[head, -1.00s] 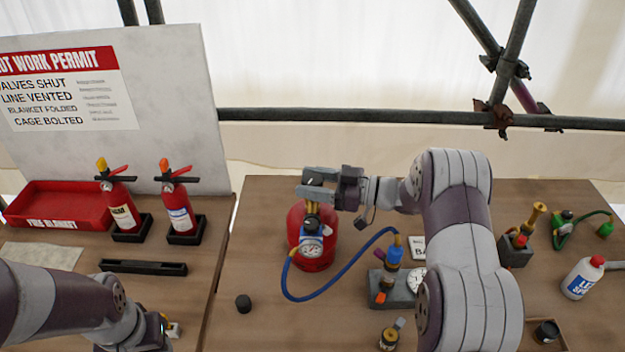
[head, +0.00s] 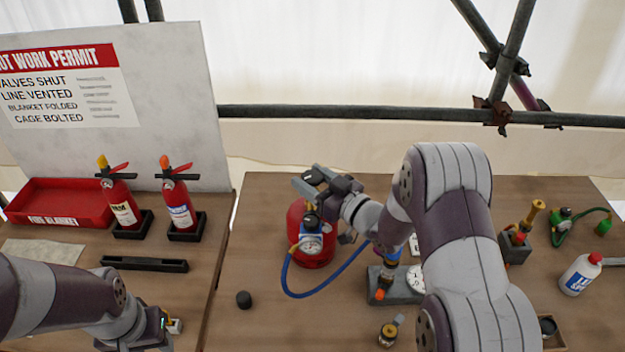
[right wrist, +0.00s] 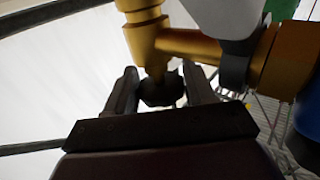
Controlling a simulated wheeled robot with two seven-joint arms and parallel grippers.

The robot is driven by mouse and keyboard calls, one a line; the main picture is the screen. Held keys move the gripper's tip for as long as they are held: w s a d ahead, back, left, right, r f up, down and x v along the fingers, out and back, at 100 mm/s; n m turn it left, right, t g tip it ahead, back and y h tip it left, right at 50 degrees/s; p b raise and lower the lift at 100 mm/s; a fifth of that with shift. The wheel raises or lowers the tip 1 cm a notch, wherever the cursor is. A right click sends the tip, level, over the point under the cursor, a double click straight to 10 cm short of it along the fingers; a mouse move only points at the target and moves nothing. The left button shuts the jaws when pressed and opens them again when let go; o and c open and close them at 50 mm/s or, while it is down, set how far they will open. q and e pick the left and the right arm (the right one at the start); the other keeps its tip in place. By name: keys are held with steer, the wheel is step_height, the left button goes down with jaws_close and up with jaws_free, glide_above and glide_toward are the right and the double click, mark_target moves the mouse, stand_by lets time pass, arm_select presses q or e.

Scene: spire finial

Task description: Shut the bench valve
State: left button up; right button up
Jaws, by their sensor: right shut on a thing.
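A red gas cylinder (head: 313,258) stands upright on the bench, with a gauge (head: 310,245) and brass fittings on its front. My right gripper (head: 311,181) is at the cylinder's top, shut on the dark valve knob (head: 314,176). The right wrist view shows the knob (right wrist: 160,90) between the two fingers, below brass fittings (right wrist: 150,42). A blue hose (head: 310,294) runs from the cylinder toward a grey block (head: 402,290) with a blue fitting and a gauge. My left gripper (head: 167,328) is low at the left; its fingers are not clear.
Two fire extinguishers (head: 122,208) (head: 180,212) stand in black holders beside a red tray (head: 60,200) and a permit board (head: 165,90). A black cap (head: 244,299) lies in front of the cylinder. A white bottle (head: 578,275) and brass fittings (head: 520,235) stand at right.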

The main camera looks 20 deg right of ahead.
stand_by(0.4)
steer(key=o, duration=0.9)
steer(key=shift+o, duration=0.2)
steer(key=b+v, duration=0.2)
steer(key=v, duration=1)
steer(key=shift+s+d, duration=0.15)
steer(key=shift+s, duration=0.15)
